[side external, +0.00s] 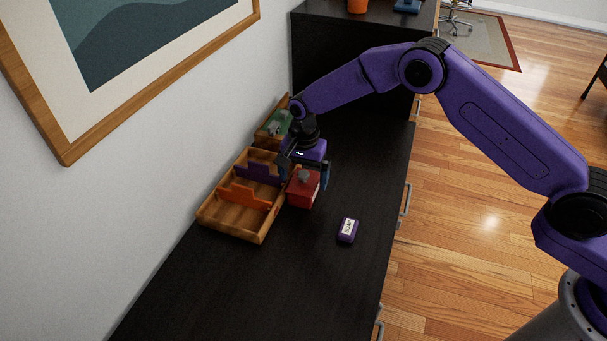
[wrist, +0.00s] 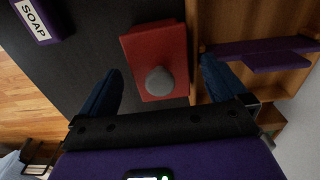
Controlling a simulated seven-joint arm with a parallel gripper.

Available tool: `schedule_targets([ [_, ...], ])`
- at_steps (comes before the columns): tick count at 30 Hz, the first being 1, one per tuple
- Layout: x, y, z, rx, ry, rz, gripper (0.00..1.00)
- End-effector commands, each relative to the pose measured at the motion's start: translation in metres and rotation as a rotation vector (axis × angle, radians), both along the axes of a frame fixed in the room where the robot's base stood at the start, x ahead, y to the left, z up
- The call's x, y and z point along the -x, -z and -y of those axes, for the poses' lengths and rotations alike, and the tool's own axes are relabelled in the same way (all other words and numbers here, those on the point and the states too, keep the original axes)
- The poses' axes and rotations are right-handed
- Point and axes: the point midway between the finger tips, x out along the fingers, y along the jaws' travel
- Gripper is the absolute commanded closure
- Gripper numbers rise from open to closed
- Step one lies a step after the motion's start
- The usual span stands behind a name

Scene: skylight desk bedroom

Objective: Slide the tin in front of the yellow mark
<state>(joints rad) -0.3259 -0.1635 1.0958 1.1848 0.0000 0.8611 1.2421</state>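A red box-shaped tin (side external: 302,190) with a grey knob on its lid stands on the dark desk, close to the right side of a wooden tray. It also shows in the wrist view (wrist: 155,48), ahead of the fingers. My gripper (side external: 306,176) is over the tin, with its two dark blue fingers apart. In the wrist view my gripper (wrist: 163,80) is open, with one finger to each side of the tin's near end. I cannot tell whether either finger touches it. I cannot make out a yellow mark in either view.
The wooden tray (side external: 207,215) has an orange divider (side external: 245,196) and a purple divider (side external: 262,172). Behind it, another wooden box holds something green (side external: 277,124). A purple soap box (side external: 347,230) lies to the tin's right. The desk's front part (side external: 255,290) is clear.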

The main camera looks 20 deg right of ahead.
Motion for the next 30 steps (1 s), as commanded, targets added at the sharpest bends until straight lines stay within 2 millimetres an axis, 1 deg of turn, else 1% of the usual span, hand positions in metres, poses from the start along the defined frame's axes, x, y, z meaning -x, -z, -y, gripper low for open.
schedule_targets([
  [7,0.0,-0.001,0.0,0.0,0.0,0.0,0.01],
  [11,-0.001,-0.011,0.0,-0.002,0.0,0.003,0.01],
  [14,-0.001,-0.027,-0.001,-0.002,0.0,0.005,0.01],
  [27,-0.001,-0.119,-0.001,-0.002,0.0,0.005,0.01],
  [30,-0.001,-0.138,-0.001,-0.002,0.0,0.003,0.01],
])
